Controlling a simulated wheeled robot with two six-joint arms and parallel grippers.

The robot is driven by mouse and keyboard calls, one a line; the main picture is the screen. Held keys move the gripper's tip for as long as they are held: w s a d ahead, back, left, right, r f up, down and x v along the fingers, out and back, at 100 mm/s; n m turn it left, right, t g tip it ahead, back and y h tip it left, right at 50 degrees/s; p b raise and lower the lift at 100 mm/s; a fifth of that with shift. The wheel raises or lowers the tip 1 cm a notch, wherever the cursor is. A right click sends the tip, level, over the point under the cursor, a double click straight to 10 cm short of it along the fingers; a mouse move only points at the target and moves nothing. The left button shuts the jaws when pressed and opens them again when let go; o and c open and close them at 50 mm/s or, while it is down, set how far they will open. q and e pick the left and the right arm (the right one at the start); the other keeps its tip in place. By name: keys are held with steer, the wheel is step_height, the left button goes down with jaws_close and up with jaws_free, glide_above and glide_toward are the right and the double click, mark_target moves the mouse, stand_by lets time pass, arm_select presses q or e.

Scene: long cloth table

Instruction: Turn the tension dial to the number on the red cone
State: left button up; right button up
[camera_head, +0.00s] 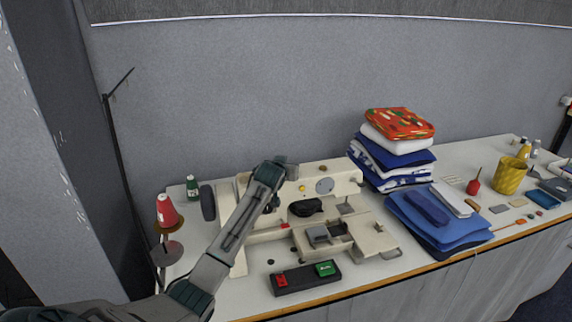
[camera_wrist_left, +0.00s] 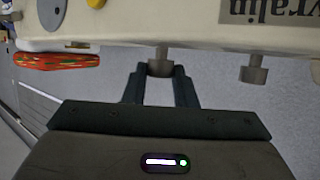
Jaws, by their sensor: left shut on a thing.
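A cream sewing machine (camera_head: 345,181) stands on the table. My left gripper (camera_head: 290,172) is at the top of its body. In the left wrist view my left gripper (camera_wrist_left: 160,72) is shut on a small grey knob (camera_wrist_left: 160,66) protruding from the machine's edge. I cannot tell whether this knob is the tension dial. A second grey knob (camera_wrist_left: 252,72) is beside it, apart from the fingers. A grey disc (camera_head: 324,186) is on the machine's front. The red cone (camera_head: 167,209) stands at the table's left end. Its pale mark is too small to read. My right gripper is not in view.
Folded cloth (camera_head: 396,150) is stacked right of the machine, with blue cloths (camera_head: 436,222) in front. A black box with red and green parts (camera_head: 303,279) lies at the front edge. A green spool (camera_head: 192,188) is near the handwheel (camera_head: 208,203).

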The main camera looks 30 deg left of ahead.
arm_select(q)
steer(key=shift+a+m+h+p, duration=0.2)
steer(key=shift+m+h+p, duration=0.15)
steer(key=shift+m+h, duration=0.35)
steer(key=shift+m+t+h, duration=0.4)
steer(key=shift+m+h, duration=0.3)
steer(key=shift+h, duration=0.2)
steer(key=o, duration=1)
